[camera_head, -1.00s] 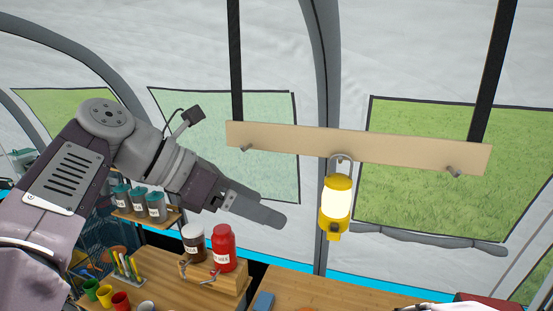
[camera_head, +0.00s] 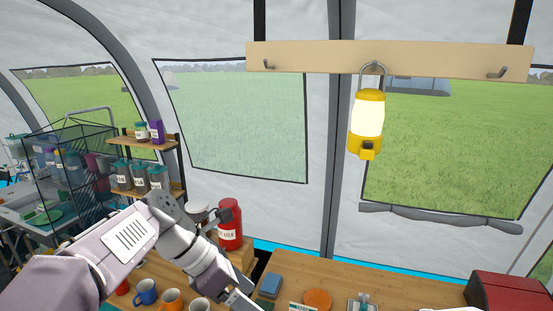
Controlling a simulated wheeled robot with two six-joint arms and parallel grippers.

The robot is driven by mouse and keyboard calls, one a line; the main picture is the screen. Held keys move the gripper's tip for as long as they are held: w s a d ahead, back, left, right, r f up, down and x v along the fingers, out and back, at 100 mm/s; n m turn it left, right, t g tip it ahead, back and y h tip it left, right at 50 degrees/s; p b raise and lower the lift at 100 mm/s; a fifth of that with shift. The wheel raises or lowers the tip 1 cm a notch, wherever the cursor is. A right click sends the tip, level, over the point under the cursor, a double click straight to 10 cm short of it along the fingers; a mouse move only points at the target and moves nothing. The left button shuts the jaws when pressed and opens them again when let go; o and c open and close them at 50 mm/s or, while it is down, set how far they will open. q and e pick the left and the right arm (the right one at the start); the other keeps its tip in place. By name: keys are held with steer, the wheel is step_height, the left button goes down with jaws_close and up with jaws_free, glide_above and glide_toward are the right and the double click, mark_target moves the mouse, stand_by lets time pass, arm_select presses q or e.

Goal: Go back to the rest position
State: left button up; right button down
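My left arm comes in from the lower left, and my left gripper (camera_head: 238,296) is low in the view, pointing down to the right above the wooden counter. Its fingers are seen from the side near the bottom edge, so I cannot tell whether they are open or shut. Nothing shows held in it. A lit yellow lantern (camera_head: 368,115) hangs by its handle from a hook on a wooden rail (camera_head: 420,60), well above and apart from the gripper. My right gripper is not in view.
A red jar (camera_head: 230,226) stands behind my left arm. Mugs, one blue (camera_head: 146,291) and one orange (camera_head: 171,300), are below the arm. A blue block (camera_head: 270,284) and a round orange item (camera_head: 317,299) lie on the counter (camera_head: 340,275). A red box (camera_head: 508,294) is at right.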

arm_select(q)
steer(key=s+a+f+m+y+b, duration=0.1)
steer(key=s+a+f+m+y, duration=0.1)
steer(key=a+f+m, duration=0.2)
steer(key=s+a+f+m+y+b, duration=0.2)
steer(key=s+a+f+m, duration=0.1)
steer(key=f+m, duration=0.8)
steer(key=s+a+f+m+y+b, duration=0.2)
steer(key=f+m, duration=0.6)
steer(key=f, duration=0.7)
steer(key=a+y, duration=0.1)
steer(key=a, duration=0.1)
steer(key=shift+s+a+f, duration=0.15)
steer(key=shift+a+f, duration=0.05)
steer(key=shift+a, duration=0.1)
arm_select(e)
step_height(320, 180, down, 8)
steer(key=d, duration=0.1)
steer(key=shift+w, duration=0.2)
arm_select(q)
steer(key=shift+s+a, duration=0.1)
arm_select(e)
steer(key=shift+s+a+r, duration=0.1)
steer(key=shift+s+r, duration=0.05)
